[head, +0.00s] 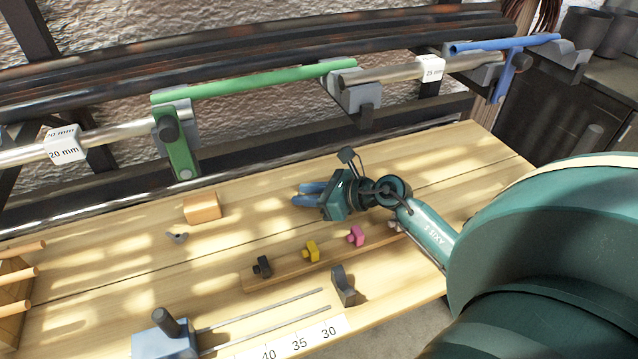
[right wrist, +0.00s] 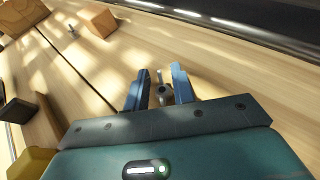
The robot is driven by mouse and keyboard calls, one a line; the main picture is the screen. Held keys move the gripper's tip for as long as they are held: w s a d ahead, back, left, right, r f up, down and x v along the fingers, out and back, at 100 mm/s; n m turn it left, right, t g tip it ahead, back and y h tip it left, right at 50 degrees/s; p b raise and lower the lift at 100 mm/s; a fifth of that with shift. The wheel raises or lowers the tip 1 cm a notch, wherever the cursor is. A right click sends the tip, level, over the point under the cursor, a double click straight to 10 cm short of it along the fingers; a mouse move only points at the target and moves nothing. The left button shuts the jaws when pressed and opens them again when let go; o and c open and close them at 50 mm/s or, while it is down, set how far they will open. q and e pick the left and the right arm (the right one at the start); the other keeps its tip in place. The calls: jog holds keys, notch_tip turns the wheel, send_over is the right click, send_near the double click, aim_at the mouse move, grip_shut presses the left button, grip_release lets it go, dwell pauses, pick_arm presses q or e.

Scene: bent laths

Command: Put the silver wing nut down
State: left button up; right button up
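My right gripper (head: 300,194) is low over the middle of the wooden bench, with its blue fingers pointing left in the head view. My left gripper is in neither view.
An orange block (head: 202,207) lies near the second nut. A wooden strip (head: 290,270) carries black, yellow, pink and pale knobs in front of my gripper. A dark grey upright (head: 343,285) and thin rods stand nearer. Bench around the gripper is bare.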

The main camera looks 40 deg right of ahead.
jog(key=b+v, duration=0.1)
jog(key=v, duration=1)
jog(key=shift+s+b, duration=0.2)
jog(key=shift+b, duration=0.2)
jog(key=shift+s+d+r, duration=0.2)
jog(key=shift+s+r, duration=0.05)
jog(key=shift+s, duration=0.1)
